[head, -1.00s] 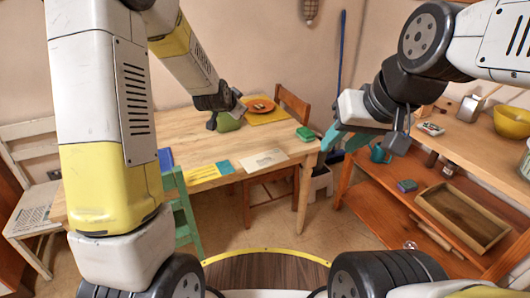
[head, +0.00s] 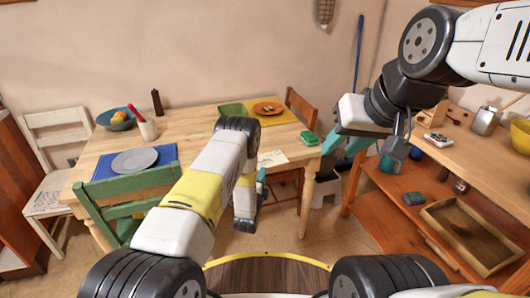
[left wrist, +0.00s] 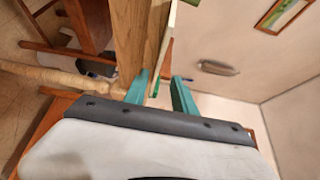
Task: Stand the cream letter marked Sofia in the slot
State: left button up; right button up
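The cream letter (head: 273,158) lies flat on the front right part of the table; its writing is too small to read, and my left arm covers part of it. My left gripper (head: 262,175) is low at the table's front edge beside the letter, partly hidden by its own wrist. In the left wrist view its teal fingers (left wrist: 161,74) are apart, with a thin pale edge, perhaps the letter, beyond the gap. My right gripper (head: 346,145) hangs right of the table, its fingers apart and empty. I cannot make out the slot for certain.
The table (head: 200,112) carries a green sponge (head: 308,139), an orange plate (head: 268,108), a grey plate (head: 134,161) and a blue bowl (head: 116,120). A green chair (head: 130,192) stands in front. Right, a shelf unit (head: 450,155) holds a metal container (head: 484,121) and a wooden tray (head: 468,236).

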aim_at(267, 166)
pick_arm(q)
jog(key=x, duration=0.7)
jog(key=shift+w+d+f, duration=0.1)
jog(key=shift+w+f, duration=0.15)
jog(key=shift+w, duration=0.1)
jog(key=shift+c, duration=0.2)
grip_shut()
